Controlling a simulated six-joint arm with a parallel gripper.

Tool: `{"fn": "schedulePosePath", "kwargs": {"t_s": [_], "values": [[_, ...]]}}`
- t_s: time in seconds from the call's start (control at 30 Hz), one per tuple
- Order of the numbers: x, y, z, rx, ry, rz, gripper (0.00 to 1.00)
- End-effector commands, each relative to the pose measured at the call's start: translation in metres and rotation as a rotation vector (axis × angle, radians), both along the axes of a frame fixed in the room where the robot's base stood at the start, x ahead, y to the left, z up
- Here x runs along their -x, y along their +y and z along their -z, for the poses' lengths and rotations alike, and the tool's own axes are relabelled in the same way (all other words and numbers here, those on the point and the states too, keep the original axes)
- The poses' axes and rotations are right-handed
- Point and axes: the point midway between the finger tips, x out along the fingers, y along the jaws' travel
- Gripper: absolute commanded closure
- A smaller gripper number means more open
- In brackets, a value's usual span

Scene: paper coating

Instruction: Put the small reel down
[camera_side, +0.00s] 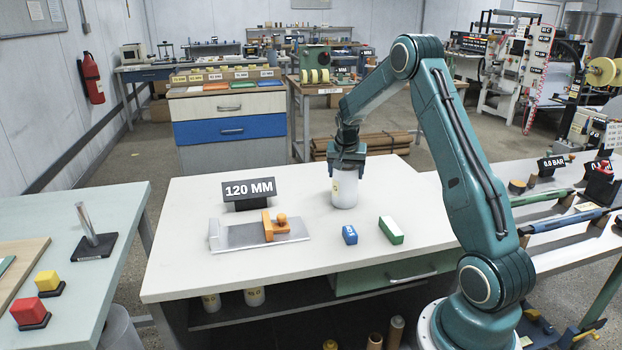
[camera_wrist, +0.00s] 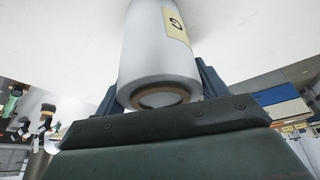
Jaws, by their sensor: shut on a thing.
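The small reel (camera_side: 344,191) is a white roll with a yellow label, upright at the back middle of the white table (camera_side: 300,262). Its lower end appears to be at the tabletop; I cannot tell whether it touches. My gripper (camera_side: 347,166) comes from above and is shut on the reel's upper part. In the wrist view the reel (camera_wrist: 160,50) shows its brown core end near my gripper (camera_wrist: 160,100), with the label on its side. The jaws hide part of the reel's top.
A black "120 MM" sign (camera_side: 250,190) stands left of the reel. A metal plate with an orange tool (camera_side: 268,228) lies in front of it. The tabletop's front left is clear.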

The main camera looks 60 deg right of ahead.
Motion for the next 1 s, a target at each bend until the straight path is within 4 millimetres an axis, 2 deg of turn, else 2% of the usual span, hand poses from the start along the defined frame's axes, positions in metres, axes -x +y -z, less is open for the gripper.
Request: {"fn": "schedulePosePath", "kwargs": {"t_s": [0.27, 0.3, 0.4, 0.77, 1.0], "values": [[0.000, 0.000, 0.002, 0.002, -0.001, 0.000, 0.60], [0.000, 0.000, 0.003, 0.000, 0.000, 0.000, 0.24], [0.000, 0.000, 0.002, 0.000, 0.000, 0.000, 0.06], [0.000, 0.000, 0.001, 0.001, 0.000, 0.000, 0.06], [0.001, 0.004, -0.013, 0.002, -0.002, 0.000, 0.06]]}}
